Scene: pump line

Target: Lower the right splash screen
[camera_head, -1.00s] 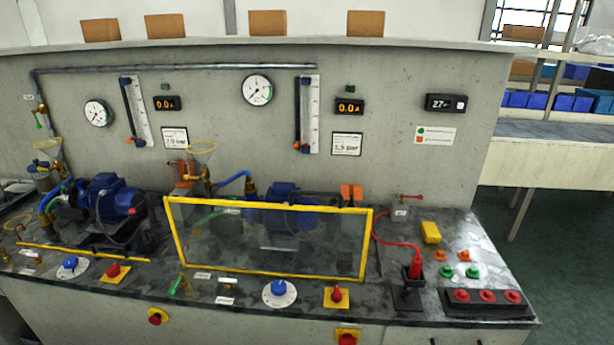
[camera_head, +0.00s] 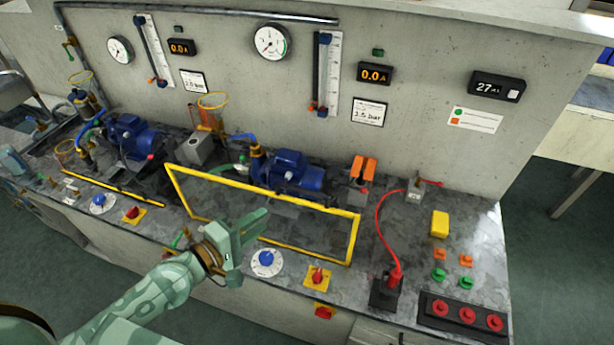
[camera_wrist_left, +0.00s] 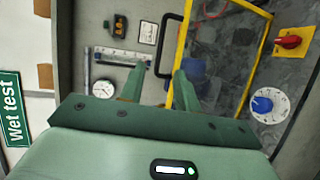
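The right splash screen (camera_head: 262,190) is a clear panel in a yellow frame. It stands raised in front of the right blue pump (camera_head: 288,172). In the left wrist view its yellow frame (camera_wrist_left: 183,45) runs beside a black loop handle (camera_wrist_left: 162,45). My left gripper (camera_head: 250,243) is in front of the screen and hides part of its lower frame. In the left wrist view the left gripper (camera_wrist_left: 160,82) is open, with the handle just beyond its fingertips and nothing clearly held. My right gripper is out of view.
A blue knob (camera_head: 266,262) and a red switch (camera_head: 317,277) sit on the bench front. A red cable (camera_head: 379,228) and a black socket block (camera_head: 388,292) stand to the right. A yellow bar (camera_head: 115,188) lies before the left pump (camera_head: 130,136).

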